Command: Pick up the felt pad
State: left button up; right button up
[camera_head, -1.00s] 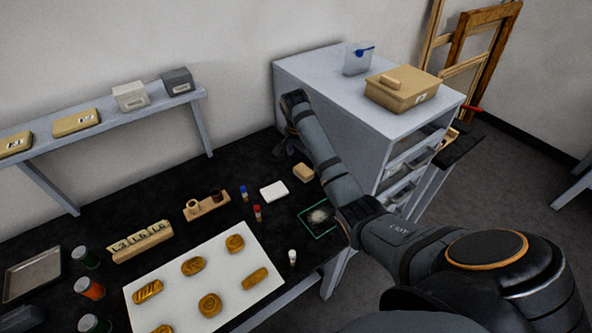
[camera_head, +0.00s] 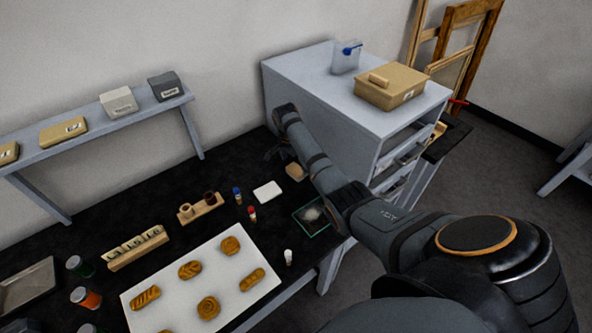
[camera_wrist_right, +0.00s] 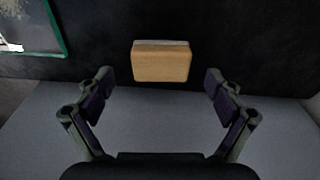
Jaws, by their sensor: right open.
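The felt pad appears to be the small tan block (camera_head: 295,172) with a pale strip along one edge, lying flat on the black tabletop beside the grey cabinet. In the right wrist view the block (camera_wrist_right: 161,62) lies ahead of the fingers, roughly centred between them. My right gripper (camera_head: 277,153) is small and dark in the head view, at the block's upper left. In the wrist view the right gripper (camera_wrist_right: 160,84) is open and empty, its fingers apart on both sides and not touching the block. My left gripper is not in view.
The grey cabinet (camera_head: 330,90) stands close on the right. A white pad (camera_head: 267,191) and a green-edged glass plate (camera_head: 311,222) lie near the block. A white board (camera_head: 180,305) with several gilt pieces lies nearer. A wooden holder (camera_head: 202,207) stands left.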

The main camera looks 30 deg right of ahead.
jog(key=shift+w+d+f, duration=0.15)
jog(key=shift+d+f, duration=0.05)
jog(key=shift+f, duration=0.8)
jog(key=shift+r, duration=0.1)
jog(key=c, duration=0.4)
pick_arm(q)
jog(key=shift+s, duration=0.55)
pick_arm(e)
jog(key=c, duration=0.8)
jog(key=shift+r, duration=0.1)
jog(key=shift+c, duration=0.2)
